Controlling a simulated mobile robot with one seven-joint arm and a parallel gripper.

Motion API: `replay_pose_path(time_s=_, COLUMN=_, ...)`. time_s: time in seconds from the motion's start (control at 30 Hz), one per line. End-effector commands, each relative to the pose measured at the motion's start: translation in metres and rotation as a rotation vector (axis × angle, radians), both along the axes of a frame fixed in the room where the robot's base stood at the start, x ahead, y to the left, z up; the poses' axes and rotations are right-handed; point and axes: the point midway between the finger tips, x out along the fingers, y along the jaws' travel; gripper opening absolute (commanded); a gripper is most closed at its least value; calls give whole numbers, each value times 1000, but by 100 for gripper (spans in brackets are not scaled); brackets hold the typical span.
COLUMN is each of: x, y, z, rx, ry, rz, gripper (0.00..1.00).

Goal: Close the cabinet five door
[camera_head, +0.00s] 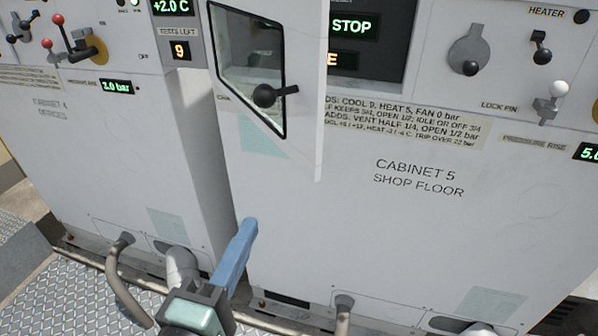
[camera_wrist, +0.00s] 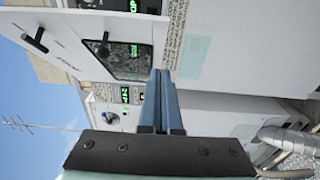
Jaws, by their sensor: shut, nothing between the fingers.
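The cabinet five door (camera_head: 308,130) is a white panel with a dark-framed window (camera_head: 250,65) and a black knob handle (camera_head: 265,95). In the head view it stands open, swung out from the front of cabinet 5 (camera_head: 420,230). My gripper (camera_head: 248,224), with blue fingers, is below the door and apart from it in that view. Its fingers are shut together and empty. In the wrist view the scene is turned on its side. The shut fingertips (camera_wrist: 160,73) appear beside a dark window (camera_wrist: 130,62) that looks like the door's.
Cabinet 4 (camera_head: 110,150) stands to the left, with a narrow gap before cabinet 5. Levers and a dial (camera_head: 468,50) sit on cabinet 5's upper right. Grey pipes (camera_head: 128,275) rise at the cabinets' base. The patterned metal floor (camera_head: 70,300) is clear at lower left.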

Motion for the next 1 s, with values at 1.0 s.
replay_pose_path(time_s=1.0, x=108, y=-60, z=1, rx=7, ry=-4, rz=0, gripper=0)
